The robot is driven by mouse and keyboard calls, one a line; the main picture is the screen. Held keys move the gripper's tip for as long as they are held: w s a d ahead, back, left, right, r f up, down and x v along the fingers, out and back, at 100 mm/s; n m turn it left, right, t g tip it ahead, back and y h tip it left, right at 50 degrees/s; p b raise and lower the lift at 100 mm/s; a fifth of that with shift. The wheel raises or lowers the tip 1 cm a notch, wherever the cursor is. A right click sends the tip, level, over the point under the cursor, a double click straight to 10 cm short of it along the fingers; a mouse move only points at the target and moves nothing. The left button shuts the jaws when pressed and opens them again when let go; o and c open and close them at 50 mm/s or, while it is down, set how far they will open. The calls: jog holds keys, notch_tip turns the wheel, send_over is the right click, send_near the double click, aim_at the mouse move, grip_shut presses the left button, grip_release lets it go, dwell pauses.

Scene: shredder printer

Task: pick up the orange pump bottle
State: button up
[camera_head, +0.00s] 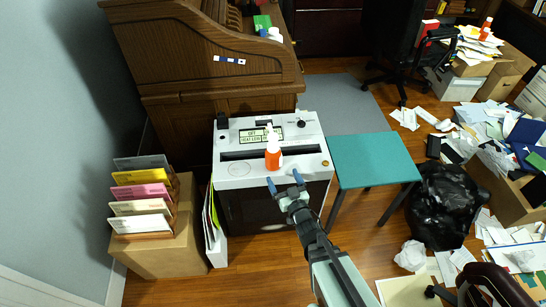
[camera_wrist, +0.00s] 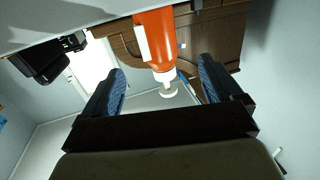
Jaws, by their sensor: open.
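The orange pump bottle (camera_head: 273,156) with a white pump top stands upright on the white top of the shredder (camera_head: 240,172), near its front edge. My gripper (camera_head: 285,181) is open and empty just in front of the bottle and the shredder's front edge. In the wrist view the orange bottle (camera_wrist: 155,38) appears upside down, ahead of and roughly between my two blue fingertips (camera_wrist: 160,85), with its white label and pump showing. No contact with the fingers is visible.
A teal table (camera_head: 372,158) stands right of the shredder, and a black trash bag (camera_head: 445,205) beyond it. A box with colored folders (camera_head: 145,195) stands at left. A wooden roll-top desk (camera_head: 195,50) is behind. Papers clutter the right floor. Another orange bottle (camera_head: 486,26) is far right.

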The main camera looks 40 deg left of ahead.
aim_at(271, 135)
jog(key=x, duration=1.3)
jog(key=shift+d+f, duration=0.1)
jog(key=shift+f, duration=0.05)
jog(key=c, duration=1.3)
notch_tip(271, 135, up, 10)
jog(key=shift+r, duration=0.1)
